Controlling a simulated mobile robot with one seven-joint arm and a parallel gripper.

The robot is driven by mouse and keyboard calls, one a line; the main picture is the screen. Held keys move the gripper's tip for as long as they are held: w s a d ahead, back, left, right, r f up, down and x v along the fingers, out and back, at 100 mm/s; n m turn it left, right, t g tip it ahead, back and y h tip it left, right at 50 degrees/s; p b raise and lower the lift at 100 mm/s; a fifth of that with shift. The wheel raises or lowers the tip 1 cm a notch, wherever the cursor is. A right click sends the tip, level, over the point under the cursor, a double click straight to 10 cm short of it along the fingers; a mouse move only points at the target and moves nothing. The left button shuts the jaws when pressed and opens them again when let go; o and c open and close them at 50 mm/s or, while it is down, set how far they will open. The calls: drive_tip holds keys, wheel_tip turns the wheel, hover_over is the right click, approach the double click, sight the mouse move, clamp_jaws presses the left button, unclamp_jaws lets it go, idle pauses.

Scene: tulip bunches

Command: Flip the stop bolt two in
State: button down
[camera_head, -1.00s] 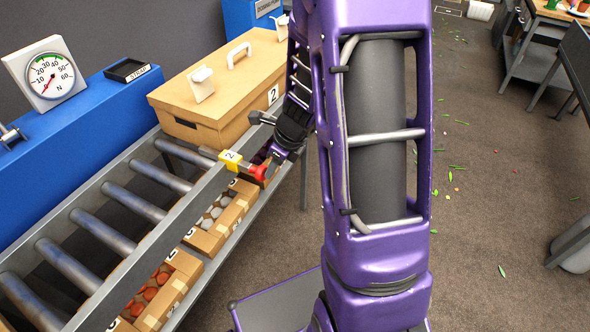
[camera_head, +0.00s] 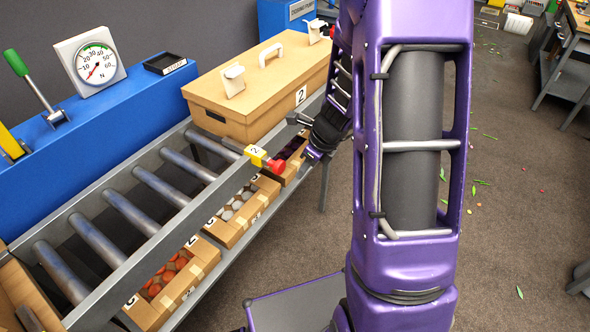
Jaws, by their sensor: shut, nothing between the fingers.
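Stop bolt two has a yellow block (camera_head: 257,156) marked 2 on the conveyor's near rail and a red knob (camera_head: 276,166) on its right. The knob sits close against the block, with little rod showing between them. My gripper (camera_head: 306,170) is small and partly dark in this view, just right of the knob. It is shut and empty, with a small gap between it and the knob. The exact fingertips are hard to make out.
A wooden box (camera_head: 252,92) marked 2 stands at the conveyor's far end. Metal rollers (camera_head: 130,213) run behind the rail. Cartons (camera_head: 240,212) sit on a shelf below it. A force gauge (camera_head: 92,62) stands on the blue housing (camera_head: 110,110).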

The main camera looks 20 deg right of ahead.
drive_tip(key=v, duration=0.9)
drive_tip(key=shift+r+p, duration=0.3)
drive_tip(key=shift+r, duration=0.1)
